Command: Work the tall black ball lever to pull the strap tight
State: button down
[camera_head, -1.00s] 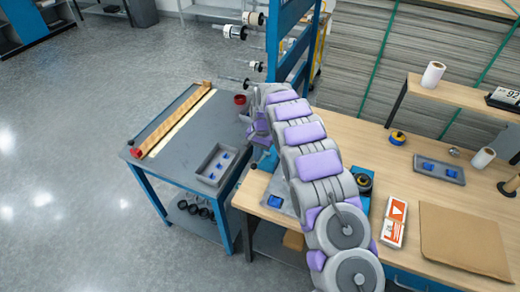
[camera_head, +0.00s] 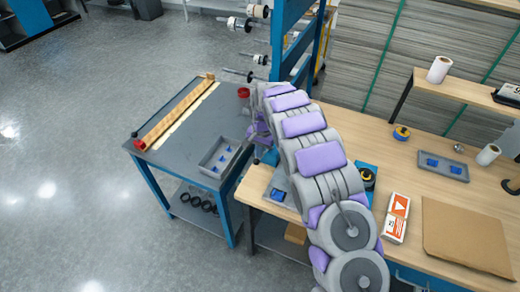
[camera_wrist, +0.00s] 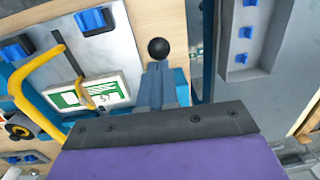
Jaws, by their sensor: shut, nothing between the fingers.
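The black ball (camera_wrist: 158,48) of the lever shows in the wrist view, just beyond the edge of my gripper. Its stem (camera_wrist: 157,85) runs down behind my gripper's dark edge, so its lower end is hidden. My gripper (camera_wrist: 165,128) fills the bottom of the wrist view as a dark plate with a purple body; it is shut and empty. I cannot tell whether it touches the stem. In the head view my arm hides the lever and the gripper. I cannot make out the strap.
A yellow curved handle (camera_wrist: 38,72) and a green-and-white label (camera_wrist: 88,95) lie left of the ball. A grey tray (camera_wrist: 244,40) with blue pieces is at the right. In the head view, a wooden bar (camera_head: 178,114) lies on the grey side table (camera_head: 190,152).

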aim_at(257, 163)
jog(key=shift+s+a+f+t+h+b, duration=0.15)
jog(key=shift+s+f+t+h+b, duration=0.1)
jog(key=shift+s+f+t, duration=0.35)
jog(key=shift+s+a+f+t+h+b, duration=0.15)
jog(key=shift+s+f+t+b, duration=0.2)
jog(key=shift+f, duration=0.3)
jog(key=shift+s+a+f+t, duration=0.1)
jog(key=shift+s+f+t, duration=0.2)
jog(key=shift+f+t, duration=0.5)
jog(key=shift+s+a+f+h+b, duration=0.15)
jog(key=shift+f+b, duration=0.15)
jog(key=shift+f, duration=0.15)
jog(key=shift+s+d+f+h+b, duration=0.15)
jog(key=shift+f+b, duration=0.1)
jog(key=shift+f, duration=0.2)
jog(key=shift+a+f, duration=0.1)
jog(key=shift+f, duration=0.05)
jog(key=shift+s+f, duration=0.15)
